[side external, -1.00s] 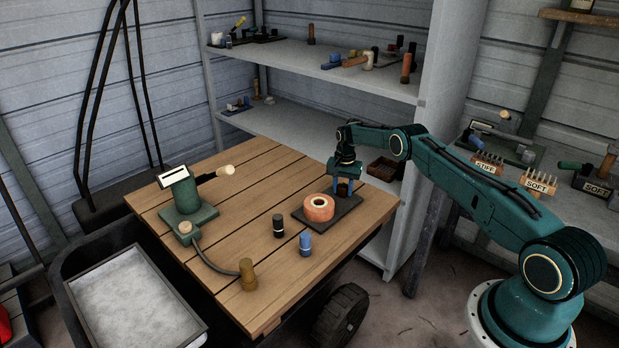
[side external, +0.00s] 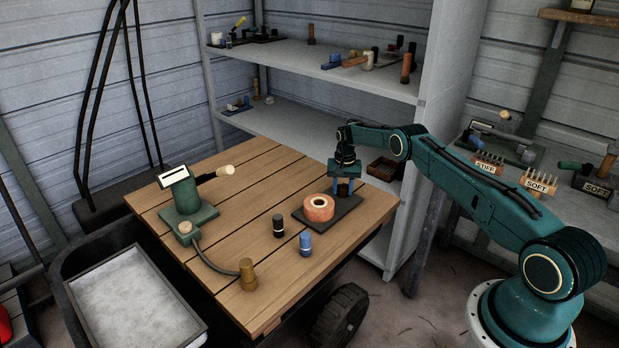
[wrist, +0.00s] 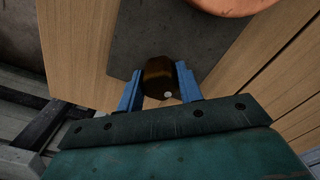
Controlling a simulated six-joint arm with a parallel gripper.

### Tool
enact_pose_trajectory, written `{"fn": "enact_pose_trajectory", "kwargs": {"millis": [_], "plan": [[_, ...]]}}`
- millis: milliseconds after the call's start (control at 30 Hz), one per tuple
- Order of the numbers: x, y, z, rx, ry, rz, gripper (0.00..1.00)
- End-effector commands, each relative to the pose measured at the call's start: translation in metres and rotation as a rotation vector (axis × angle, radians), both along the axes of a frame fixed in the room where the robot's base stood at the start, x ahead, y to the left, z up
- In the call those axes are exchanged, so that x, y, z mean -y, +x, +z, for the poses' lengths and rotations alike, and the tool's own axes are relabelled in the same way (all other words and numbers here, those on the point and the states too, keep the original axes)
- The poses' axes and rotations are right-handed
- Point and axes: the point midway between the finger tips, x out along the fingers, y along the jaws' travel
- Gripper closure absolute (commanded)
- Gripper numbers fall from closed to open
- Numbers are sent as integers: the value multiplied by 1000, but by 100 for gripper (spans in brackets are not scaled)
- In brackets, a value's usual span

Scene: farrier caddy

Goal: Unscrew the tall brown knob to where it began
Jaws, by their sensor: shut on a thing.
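The tall brown knob (wrist: 158,76) stands on a dark base plate (wrist: 190,25), close to its edge in the wrist view. My gripper (wrist: 160,88) is over it, with one blue finger on each side, shut on the knob. A small pale dot shows on the knob near the fingers. In the side external view my gripper (side external: 344,188) points straight down at the back end of the dark plate (side external: 346,208), and the knob is mostly hidden between the fingers.
An orange ring-shaped piece (side external: 319,208) sits on the same plate. A black cylinder (side external: 278,226) and a blue one (side external: 306,243) stand in front on the wooden table (side external: 240,180). A green device (side external: 188,205) with a hose to a brass cylinder (side external: 247,274) is at left.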

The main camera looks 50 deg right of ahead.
Motion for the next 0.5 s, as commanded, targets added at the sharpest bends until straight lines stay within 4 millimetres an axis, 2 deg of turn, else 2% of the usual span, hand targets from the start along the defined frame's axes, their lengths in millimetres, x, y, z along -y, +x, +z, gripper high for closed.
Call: {"fn": "enact_pose_trajectory", "kwargs": {"millis": [33, 67, 133, 500], "plan": [[-1, -2, -6, -5, 2, -2, 96], [-1, -2, -6, -5, 2, -2, 62], [-1, -2, -6, -5, 2, -1, 50], [-1, -1, -1, -3, 1, -1, 50]]}}
